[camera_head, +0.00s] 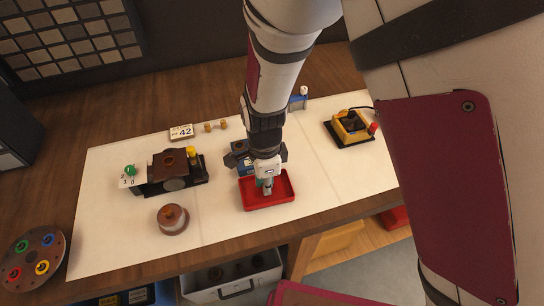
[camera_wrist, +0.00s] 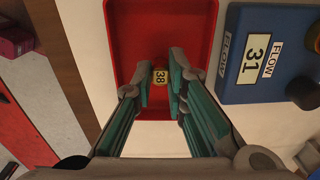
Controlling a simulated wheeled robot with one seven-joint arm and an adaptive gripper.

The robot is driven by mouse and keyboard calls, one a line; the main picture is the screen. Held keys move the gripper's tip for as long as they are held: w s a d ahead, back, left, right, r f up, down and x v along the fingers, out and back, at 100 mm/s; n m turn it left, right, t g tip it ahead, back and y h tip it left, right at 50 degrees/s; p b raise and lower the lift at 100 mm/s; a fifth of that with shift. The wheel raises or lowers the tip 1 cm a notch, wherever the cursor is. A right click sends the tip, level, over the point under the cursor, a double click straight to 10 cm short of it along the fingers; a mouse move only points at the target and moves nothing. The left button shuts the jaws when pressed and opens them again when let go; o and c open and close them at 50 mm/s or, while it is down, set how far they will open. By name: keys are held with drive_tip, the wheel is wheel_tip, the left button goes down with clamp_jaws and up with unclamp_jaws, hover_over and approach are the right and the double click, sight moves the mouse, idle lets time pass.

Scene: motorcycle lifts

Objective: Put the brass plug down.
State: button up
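The brass plug (camera_wrist: 160,77), a small yellow round thing marked 38, shows in the wrist view between my fingertips. My gripper (camera_wrist: 160,88) appears shut on it, with a teal-padded finger at each side. The red tray (camera_head: 278,203) lies under my gripper on the white mat, and it also fills the top middle of the wrist view (camera_wrist: 207,30). In the camera_head view my gripper (camera_head: 267,188) points down over the tray, and its fingers hide the plug there. I cannot tell whether the plug touches the tray floor.
A blue block marked FLOW 31 (camera_wrist: 235,85) stands close to the tray's right in the wrist view. A dark fixture (camera_head: 175,176) and a round brown-topped item (camera_head: 172,218) stand left. A yellow control box (camera_head: 351,126) stands right. The mat (camera_head: 115,240) is clear at front left.

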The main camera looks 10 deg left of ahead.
drive_tip(key=o, duration=0.4)
drive_tip(key=w+d+r+n, duration=0.1)
drive_tip(key=d+r, duration=0.2)
drive_tip(key=r, duration=0.6)
drive_tip(key=w+d+r+n, duration=0.1)
drive_tip(key=d+r, duration=0.2)
drive_tip(key=r, duration=0.6)
drive_tip(key=s+d+r+n+t, duration=0.2)
drive_tip(key=s+d+r+n, duration=0.1)
drive_tip(key=d, duration=0.5)
drive_tip(key=s+d+r+n+t, duration=0.1)
drive_tip(key=s+d+r+n, duration=0.3)
drive_tip(key=d+r, duration=0.2)
drive_tip(key=s+d+r+n+t, duration=0.2)
drive_tip(key=s+d+r+n, duration=0.1)
drive_tip(key=d, duration=0.7)
wheel_tip(320, 180, up, 2)
drive_tip(key=shift+s+r+t, duration=0.1)
drive_tip(key=shift+s+t, duration=0.2)
drive_tip(key=shift+s, duration=0.3)
drive_tip(key=shift+d, duration=0.1)
